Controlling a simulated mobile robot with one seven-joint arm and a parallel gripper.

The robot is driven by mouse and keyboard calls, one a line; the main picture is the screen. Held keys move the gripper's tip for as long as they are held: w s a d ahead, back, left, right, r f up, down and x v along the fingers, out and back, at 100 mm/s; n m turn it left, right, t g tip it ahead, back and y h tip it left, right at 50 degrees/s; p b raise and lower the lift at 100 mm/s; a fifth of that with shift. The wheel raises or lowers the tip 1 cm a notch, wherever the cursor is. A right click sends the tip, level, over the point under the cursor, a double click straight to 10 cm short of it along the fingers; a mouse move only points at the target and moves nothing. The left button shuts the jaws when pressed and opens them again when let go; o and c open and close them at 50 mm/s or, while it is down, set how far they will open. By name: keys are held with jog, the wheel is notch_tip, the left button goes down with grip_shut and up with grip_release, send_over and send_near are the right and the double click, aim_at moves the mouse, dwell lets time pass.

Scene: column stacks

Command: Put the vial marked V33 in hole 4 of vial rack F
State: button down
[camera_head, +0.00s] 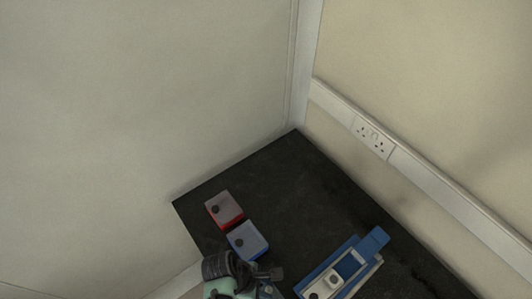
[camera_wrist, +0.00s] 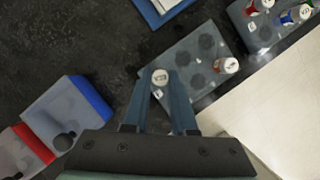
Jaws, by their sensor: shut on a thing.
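My gripper (camera_wrist: 160,78) is shut on a vial with a white cap (camera_wrist: 160,75). Its cap has dark marking that looks like V33, but it is too small to read surely. The held vial is beside or over the left end of a grey rack (camera_wrist: 210,88) with several dark round holes. One orange-brown vial with a white cap (camera_wrist: 228,65) stands in that rack's right part. I cannot read a rack letter or hole numbers. In the head view my gripper (camera_head: 268,289) is at the bottom edge, and the vial cannot be made out there.
A second grey rack (camera_wrist: 257,41) holds red- and blue-marked vials. A blue box (camera_head: 247,240) and a red box (camera_head: 224,209) stand at the left of the black bench (camera_head: 290,180). A blue-and-white device (camera_head: 340,272) stands at the right. The bench's back corner is clear.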

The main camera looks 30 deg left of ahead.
jog(key=shift+f, duration=0.35)
jog(key=shift+c, duration=1.6)
grip_release()
jog(key=shift+r, duration=0.15)
jog(key=shift+r+p, duration=2.9)
jog(key=shift+p, duration=0.45)
